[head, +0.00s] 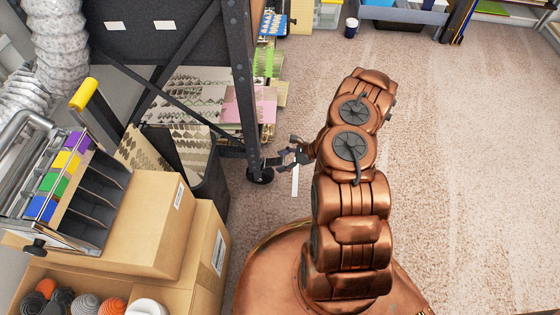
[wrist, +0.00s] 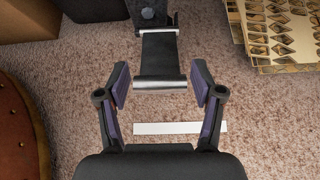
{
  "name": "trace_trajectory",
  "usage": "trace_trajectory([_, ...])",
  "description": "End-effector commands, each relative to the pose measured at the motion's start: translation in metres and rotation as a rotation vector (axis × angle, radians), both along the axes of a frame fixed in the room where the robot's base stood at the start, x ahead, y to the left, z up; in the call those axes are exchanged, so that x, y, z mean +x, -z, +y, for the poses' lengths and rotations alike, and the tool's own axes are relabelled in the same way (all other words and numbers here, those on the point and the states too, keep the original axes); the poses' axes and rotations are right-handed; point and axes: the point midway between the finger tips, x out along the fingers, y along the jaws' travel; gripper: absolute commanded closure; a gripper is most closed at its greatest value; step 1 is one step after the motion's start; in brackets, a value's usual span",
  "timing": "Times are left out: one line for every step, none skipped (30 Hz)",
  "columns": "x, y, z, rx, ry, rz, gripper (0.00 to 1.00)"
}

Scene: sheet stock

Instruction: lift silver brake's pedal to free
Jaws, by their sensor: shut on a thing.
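The silver brake's pedal (wrist: 160,84) shows in the wrist view as a black plate with a silver bar across its near end. It lies between the two purple-padded fingers of my gripper (wrist: 160,80), one finger on each side. My gripper is shut on the pedal, though small gaps seem to show beside the bar. In the head view my gripper (head: 288,155) is at the foot of the dark rack post, just right of the black caster (head: 260,175). The pedal is too small there to make out clearly.
A white strip (wrist: 180,128) lies on the carpet below the gripper. Cardboard boxes (head: 140,225) and a dark bin (head: 212,185) stand left of the post. The carpet on the right is open.

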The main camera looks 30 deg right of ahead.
Motion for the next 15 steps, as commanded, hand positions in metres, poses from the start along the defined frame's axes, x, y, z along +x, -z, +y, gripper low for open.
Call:
trace_trajectory([-0.0018, -0.0001, 0.0005, 0.001, -0.003, 0.002, 0.96])
trace_trajectory([-0.0018, -0.0001, 0.0005, 0.001, -0.003, 0.002, 0.96])
trace_trajectory([-0.0018, 0.0000, 0.0005, 0.001, -0.003, 0.002, 0.96])
trace_trajectory([-0.0018, -0.0001, 0.0006, 0.001, -0.003, 0.002, 0.96])
trace_trajectory([-0.0018, -0.0001, 0.0006, 0.001, -0.003, 0.002, 0.96])
trace_trajectory([-0.0017, -0.0001, 0.0005, 0.001, -0.003, 0.002, 0.96])
trace_trajectory([-0.0017, -0.0001, 0.0005, 0.001, -0.003, 0.002, 0.31])
trace_trajectory([-0.0016, -0.0001, 0.0006, 0.001, -0.003, 0.002, 0.28])
trace_trajectory([-0.0013, -0.0002, 0.0014, 0.001, -0.004, 0.001, 0.24])
trace_trajectory([-0.0012, -0.0001, 0.0015, 0.001, -0.004, 0.001, 0.21])
trace_trajectory([-0.0010, -0.0001, 0.0016, 0.001, -0.004, 0.001, 0.18])
trace_trajectory([-0.0010, -0.0001, 0.0017, 0.001, -0.004, 0.001, 0.14])
trace_trajectory([-0.0009, -0.0001, 0.0016, 0.001, -0.004, 0.001, 0.11])
trace_trajectory([-0.0007, -0.0001, 0.0015, 0.000, -0.004, 0.000, 0.07])
trace_trajectory([-0.0006, -0.0001, 0.0015, 0.001, -0.003, 0.001, 0.07])
